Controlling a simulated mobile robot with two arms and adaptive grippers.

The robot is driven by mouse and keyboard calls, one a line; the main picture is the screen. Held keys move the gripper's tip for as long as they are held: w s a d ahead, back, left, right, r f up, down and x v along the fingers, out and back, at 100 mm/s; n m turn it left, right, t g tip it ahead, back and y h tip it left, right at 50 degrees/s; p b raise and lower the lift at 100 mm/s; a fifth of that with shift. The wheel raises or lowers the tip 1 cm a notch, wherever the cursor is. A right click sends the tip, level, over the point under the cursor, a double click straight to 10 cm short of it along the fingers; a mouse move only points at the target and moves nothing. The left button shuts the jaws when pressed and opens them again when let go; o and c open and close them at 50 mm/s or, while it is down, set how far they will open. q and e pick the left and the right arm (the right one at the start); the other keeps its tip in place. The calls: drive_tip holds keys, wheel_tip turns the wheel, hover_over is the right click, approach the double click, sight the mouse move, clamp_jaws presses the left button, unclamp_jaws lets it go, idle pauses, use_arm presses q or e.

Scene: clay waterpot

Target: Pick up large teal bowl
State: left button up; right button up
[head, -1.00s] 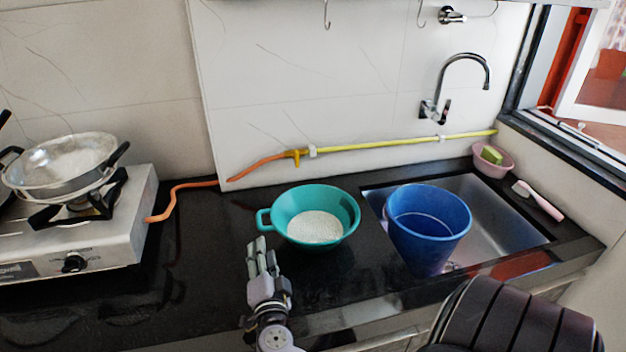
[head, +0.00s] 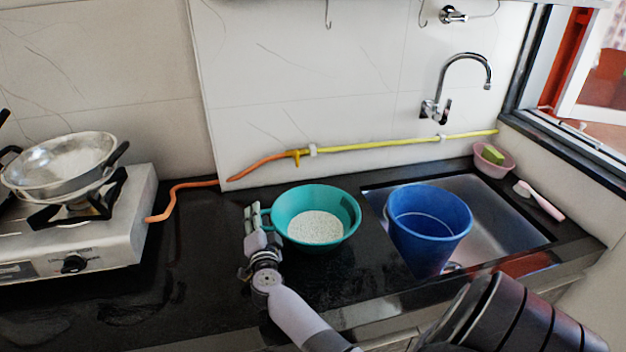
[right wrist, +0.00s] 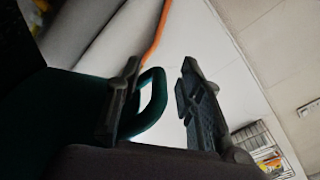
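The large teal bowl (head: 343,234) stands upright on the black counter, left of the sink, with white grains inside. Its loop handle (head: 265,218) points left. My right gripper (head: 253,212) is at the handle, on the bowl's left side. In the right wrist view, the right gripper's fingers (right wrist: 160,68) are apart, and the teal handle (right wrist: 152,115) lies between them. The handle is close to the left finger, with a gap to the right one; contact cannot be told. My left gripper is not in view.
A blue bucket (head: 430,238) stands in the sink (head: 487,220), right of the bowl. A stove (head: 105,236) with a metal pan (head: 58,168) is at the left.

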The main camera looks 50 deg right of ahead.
drive_tip(key=shift+s+a+r, duration=0.1)
drive_tip(key=shift+c, duration=0.7)
clamp_jaws()
